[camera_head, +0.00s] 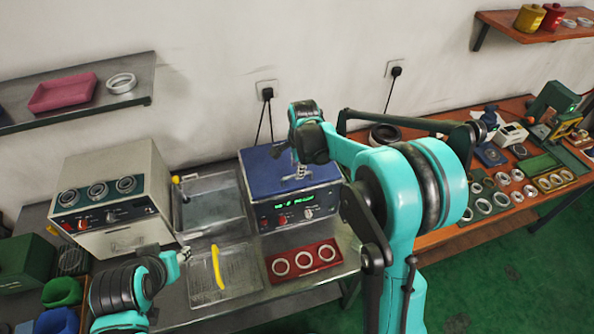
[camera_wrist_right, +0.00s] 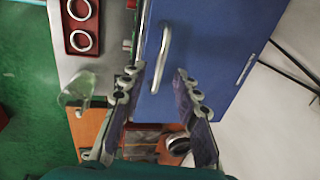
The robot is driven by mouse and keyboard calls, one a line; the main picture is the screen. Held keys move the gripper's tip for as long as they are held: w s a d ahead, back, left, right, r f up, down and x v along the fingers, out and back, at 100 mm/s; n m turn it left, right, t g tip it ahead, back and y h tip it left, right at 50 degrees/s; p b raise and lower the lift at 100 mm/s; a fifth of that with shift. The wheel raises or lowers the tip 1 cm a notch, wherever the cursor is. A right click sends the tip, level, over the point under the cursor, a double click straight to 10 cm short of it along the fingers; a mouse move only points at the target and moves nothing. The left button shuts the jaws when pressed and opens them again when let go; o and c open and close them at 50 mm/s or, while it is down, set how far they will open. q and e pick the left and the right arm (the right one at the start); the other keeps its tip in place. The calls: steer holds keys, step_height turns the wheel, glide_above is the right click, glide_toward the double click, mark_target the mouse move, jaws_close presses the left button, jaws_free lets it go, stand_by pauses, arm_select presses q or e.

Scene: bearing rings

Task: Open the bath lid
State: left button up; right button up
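The bath (camera_head: 285,210) is a box with a blue lid (camera_head: 258,172), a dark front panel, a green display and knobs. The lid lies flat and closed on it. In the right wrist view the blue lid (camera_wrist_right: 215,60) carries a pale metal bar handle (camera_wrist_right: 162,58). My right gripper (camera_head: 300,168) hangs over the lid; in the wrist view its fingers (camera_wrist_right: 156,82) are open and empty, with the handle just beyond the gap between the tips. Its contact with the handle cannot be told. My left gripper (camera_head: 183,254) is low at the left, small and partly hidden by its arm.
A clear tray (camera_head: 209,203) stands left of the bath. A mesh tray with a yellow tool (camera_head: 217,267) and a red tray (camera_head: 302,261) with rings lie in front. A cream device (camera_head: 112,200) stands further left. An orange table with rings is at the right.

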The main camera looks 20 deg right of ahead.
steer(key=shift+w+d+f, duration=0.1)
steer(key=shift+w+f, duration=0.1)
steer(key=shift+f, duration=0.45)
steer(key=shift+w+f, duration=0.15)
steer(key=shift+f, duration=0.75)
jaws_close()
